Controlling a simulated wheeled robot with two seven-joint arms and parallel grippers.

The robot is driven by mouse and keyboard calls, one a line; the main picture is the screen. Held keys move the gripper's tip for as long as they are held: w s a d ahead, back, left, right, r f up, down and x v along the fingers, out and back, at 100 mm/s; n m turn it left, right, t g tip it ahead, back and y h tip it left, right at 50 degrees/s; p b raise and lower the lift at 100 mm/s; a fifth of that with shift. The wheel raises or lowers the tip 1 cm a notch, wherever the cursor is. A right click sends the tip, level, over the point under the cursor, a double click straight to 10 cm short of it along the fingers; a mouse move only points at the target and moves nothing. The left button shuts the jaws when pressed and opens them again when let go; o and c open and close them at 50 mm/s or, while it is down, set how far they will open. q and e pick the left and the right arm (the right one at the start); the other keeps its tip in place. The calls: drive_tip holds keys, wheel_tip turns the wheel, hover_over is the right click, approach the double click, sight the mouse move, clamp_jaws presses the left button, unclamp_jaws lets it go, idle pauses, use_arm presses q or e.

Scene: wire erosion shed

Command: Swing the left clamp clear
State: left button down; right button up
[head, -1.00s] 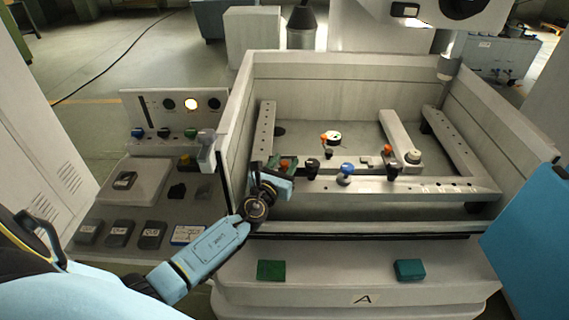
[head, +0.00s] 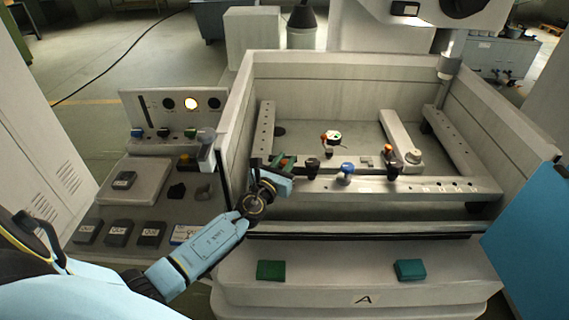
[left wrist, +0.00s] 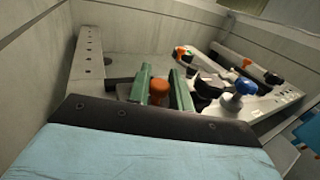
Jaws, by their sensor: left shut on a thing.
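My left gripper (head: 283,166) reaches over the front wall of the tank to the left end of the front rail. In the left wrist view its two green fingers (left wrist: 160,88) are shut on an orange knob (left wrist: 158,92), which I take as the left clamp's. The fingers hide most of the clamp body. Right of it on the rail stand a black knob (head: 313,165) and a blue knob (head: 347,169); both also show in the wrist view, black (left wrist: 206,88) and blue (left wrist: 246,87). A second orange knob (head: 388,150) sits further right. My right gripper is not in view.
The tank's high walls (head: 345,70) surround the rails. A left rail with holes (head: 265,130) runs close beside my gripper. Two green blocks (head: 271,270) (head: 410,269) lie on the front ledge. A side bench (head: 140,215) with dark blocks stands left.

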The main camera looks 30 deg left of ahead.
use_arm(q)
drive_tip(key=shift+w+a+f+m+h+b, duration=0.15)
drive_tip(key=shift+w+m+h+b, duration=0.15)
drive_tip(key=shift+m+h+b, duration=0.35)
drive_tip(key=shift+h, duration=0.25)
drive_tip(key=c, duration=1.3)
unclamp_jaws()
drive_tip(key=s, duration=1.3)
drive_tip(key=shift+s, duration=0.15)
